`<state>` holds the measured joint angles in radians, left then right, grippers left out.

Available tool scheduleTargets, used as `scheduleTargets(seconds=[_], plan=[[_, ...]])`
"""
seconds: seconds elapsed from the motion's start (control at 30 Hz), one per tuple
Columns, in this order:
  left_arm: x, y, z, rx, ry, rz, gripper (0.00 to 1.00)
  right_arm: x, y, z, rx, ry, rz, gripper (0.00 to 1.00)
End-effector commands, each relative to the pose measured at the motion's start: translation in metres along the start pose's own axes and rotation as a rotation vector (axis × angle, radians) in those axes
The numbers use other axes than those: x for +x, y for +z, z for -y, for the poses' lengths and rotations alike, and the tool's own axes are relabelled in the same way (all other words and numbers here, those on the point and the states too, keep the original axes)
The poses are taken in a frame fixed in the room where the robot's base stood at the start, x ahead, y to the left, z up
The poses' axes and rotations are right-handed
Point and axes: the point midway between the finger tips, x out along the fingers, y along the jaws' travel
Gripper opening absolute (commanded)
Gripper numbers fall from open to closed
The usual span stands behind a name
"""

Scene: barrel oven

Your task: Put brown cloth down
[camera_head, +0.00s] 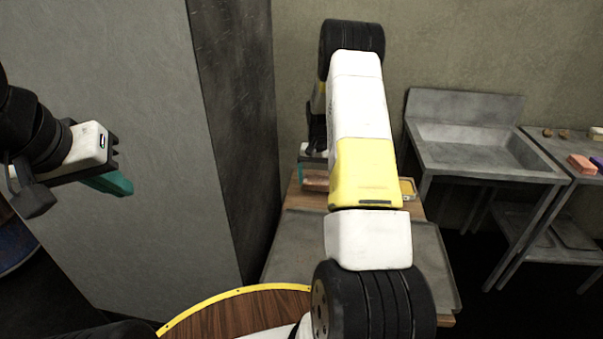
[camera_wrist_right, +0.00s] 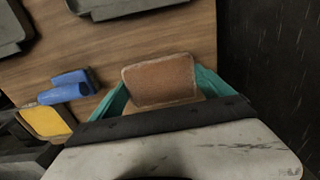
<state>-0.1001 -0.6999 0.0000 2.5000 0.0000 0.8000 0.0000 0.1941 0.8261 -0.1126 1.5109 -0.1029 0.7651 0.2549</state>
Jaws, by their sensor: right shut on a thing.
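The brown cloth (camera_wrist_right: 160,80) looks like a folded, flat rectangular pad. In the right wrist view it sits between the two teal fingers of my right gripper (camera_wrist_right: 158,92), which is shut on it. In the head view the cloth (camera_head: 315,180) shows partly at the right gripper, over the far end of the wooden table (camera_head: 292,200). I cannot tell whether it touches the table top. My right arm hides part of that area. My left gripper (camera_head: 110,183) is in the air at the left, away from the cloth; its finger opening is not clear.
A yellow item (camera_wrist_right: 45,120) and a blue object (camera_wrist_right: 68,86) lie beside the cloth. Grey trays (camera_head: 440,265) rest on the table. A dark wall (camera_head: 235,110) stands close on the left. A metal sink (camera_head: 475,145) and a side table with a pink block (camera_head: 581,164) are right.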

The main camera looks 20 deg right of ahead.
Motion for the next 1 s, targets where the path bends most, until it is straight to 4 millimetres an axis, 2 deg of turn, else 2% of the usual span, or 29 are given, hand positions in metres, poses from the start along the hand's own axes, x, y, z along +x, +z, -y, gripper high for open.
scheduleTargets(seconds=[0.23,0.4,0.5,0.83,0.87,0.9,1.0], plan=[[0.000,0.000,0.000,0.000,0.000,0.000,0.00,0.002,-0.017,-0.001,-0.002,-0.001,-0.001,0.58],[0.000,0.000,0.000,0.000,0.000,0.000,0.00,0.028,-0.015,-0.002,-0.001,0.000,0.004,0.58],[0.000,0.000,0.000,0.000,0.000,0.000,0.00,0.037,-0.015,-0.001,-0.001,-0.001,0.001,0.58],[0.000,0.000,0.000,0.000,0.000,0.000,0.00,0.040,-0.015,-0.001,-0.002,-0.001,0.000,0.58],[0.000,0.000,0.000,0.000,0.000,0.000,0.00,0.039,-0.015,-0.001,-0.002,-0.001,0.000,0.94],[0.000,0.000,0.000,0.000,0.000,0.000,0.00,0.039,-0.015,-0.001,-0.002,-0.001,0.000,1.00],[0.000,0.000,0.000,0.000,0.000,0.000,0.00,0.039,-0.015,-0.001,-0.002,-0.001,0.000,1.00]])
